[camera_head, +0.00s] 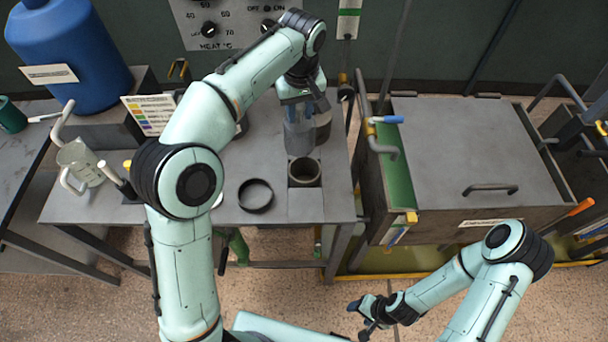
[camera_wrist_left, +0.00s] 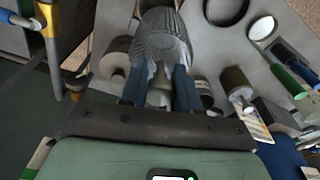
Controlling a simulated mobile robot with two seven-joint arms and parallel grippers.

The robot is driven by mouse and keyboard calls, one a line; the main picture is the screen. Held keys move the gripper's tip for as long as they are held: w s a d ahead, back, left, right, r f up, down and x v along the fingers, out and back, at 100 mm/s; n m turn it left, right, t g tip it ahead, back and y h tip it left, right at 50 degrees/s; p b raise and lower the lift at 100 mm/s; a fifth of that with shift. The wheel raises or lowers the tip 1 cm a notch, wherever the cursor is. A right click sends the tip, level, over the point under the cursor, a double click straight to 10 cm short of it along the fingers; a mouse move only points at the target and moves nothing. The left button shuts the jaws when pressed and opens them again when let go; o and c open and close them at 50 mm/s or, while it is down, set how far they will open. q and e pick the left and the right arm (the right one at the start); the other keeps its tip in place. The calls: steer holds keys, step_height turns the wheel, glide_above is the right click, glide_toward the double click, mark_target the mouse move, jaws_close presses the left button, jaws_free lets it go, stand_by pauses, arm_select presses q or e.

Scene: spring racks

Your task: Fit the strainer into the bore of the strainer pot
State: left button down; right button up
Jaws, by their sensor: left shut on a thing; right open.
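The strainer (camera_head: 299,138) is a grey mesh cylinder. My left gripper (camera_head: 298,100) is shut on its top end and holds it roughly upright. In the left wrist view the mesh strainer (camera_wrist_left: 165,38) extends away from the gripper (camera_wrist_left: 160,85), held by a narrow top part between the blue fingers. The strainer pot (camera_head: 304,184) has a round open bore and stands near the table's front edge. The strainer's lower end shows just behind the bore in the head view; I cannot tell its height above it. My right gripper (camera_head: 366,312) is open and empty, low in front of the table.
A dark ring (camera_head: 256,195) lies on the grey table (camera_head: 230,170), left of the pot. A cylindrical part stands close behind the strainer. A lidded metal tank (camera_head: 455,150) stands at right.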

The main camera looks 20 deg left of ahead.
mark_target(306, 140)
arm_select(q)
steer(key=shift+m, duration=0.4)
steer(key=f+b, duration=0.1)
steer(key=f, duration=0.3)
steer(key=f+b, duration=0.1)
steer(key=f, duration=0.4)
steer(key=d+f, duration=0.1)
steer(key=f, duration=0.4)
steer(key=shift+w+d+b, duration=0.1)
steer(key=shift+b, duration=0.3)
steer(key=shift+f+b, duration=0.3)
steer(key=shift+f, duration=2.95)
arm_select(e)
steer(key=shift+s+f, duration=0.9)
steer(key=shift+f, duration=0.25)
steer(key=shift+s+f, duration=0.9)
steer(key=shift+f, duration=0.2)
arm_select(q)
steer(key=shift+f, duration=0.15)
steer(key=c, duration=0.8)
jaws_free()
arm_select(e)
steer(key=shift+s+f+g, duration=0.1)
steer(key=shift+g, duration=0.2)
